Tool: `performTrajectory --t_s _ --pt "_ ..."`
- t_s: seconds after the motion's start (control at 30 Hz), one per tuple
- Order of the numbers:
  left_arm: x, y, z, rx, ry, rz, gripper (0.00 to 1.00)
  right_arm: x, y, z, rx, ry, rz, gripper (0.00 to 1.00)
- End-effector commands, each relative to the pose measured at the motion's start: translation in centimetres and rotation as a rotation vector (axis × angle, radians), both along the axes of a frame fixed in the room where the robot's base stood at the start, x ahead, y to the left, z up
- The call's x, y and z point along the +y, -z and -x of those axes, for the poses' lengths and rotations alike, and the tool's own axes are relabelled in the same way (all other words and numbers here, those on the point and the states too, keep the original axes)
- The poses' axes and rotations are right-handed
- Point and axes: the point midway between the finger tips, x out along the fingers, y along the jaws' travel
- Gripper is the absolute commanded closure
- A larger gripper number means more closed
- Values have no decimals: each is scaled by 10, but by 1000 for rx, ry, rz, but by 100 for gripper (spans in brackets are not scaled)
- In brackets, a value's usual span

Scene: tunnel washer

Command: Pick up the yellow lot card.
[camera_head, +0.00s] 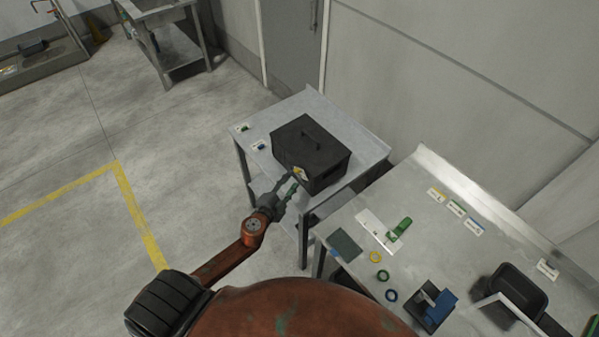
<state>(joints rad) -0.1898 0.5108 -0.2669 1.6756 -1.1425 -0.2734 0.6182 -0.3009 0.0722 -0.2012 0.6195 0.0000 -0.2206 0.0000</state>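A small card with yellow and white on it (300,173) shows at the lower front of the black lidded box (322,150), on the side table. It looks like the yellow lot card; its print is too small to read. My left gripper (293,184) is right at the near side of this card, its two fingers apart. The fingertips are very close to the card, and I cannot tell whether they touch it. My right gripper is not in view.
The side table (345,126) also bears two small labels at its left. The workbench (455,251) at right holds a green-handled item (400,229), coloured rings, a blue item (437,302) and a black bin (518,290). Open floor lies left.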

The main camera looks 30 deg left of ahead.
Motion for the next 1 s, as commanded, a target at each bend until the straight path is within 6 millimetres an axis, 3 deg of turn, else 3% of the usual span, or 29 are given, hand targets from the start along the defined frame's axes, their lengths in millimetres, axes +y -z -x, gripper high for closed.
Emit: performTrajectory --t_s 0.3,0.6,1.0 --pt "4 12 -41 0 -1 -1 69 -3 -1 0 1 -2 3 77" --pt "4 14 -45 2 -1 0 69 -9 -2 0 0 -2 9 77" --pt "4 14 -45 1 -2 0 96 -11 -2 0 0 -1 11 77"
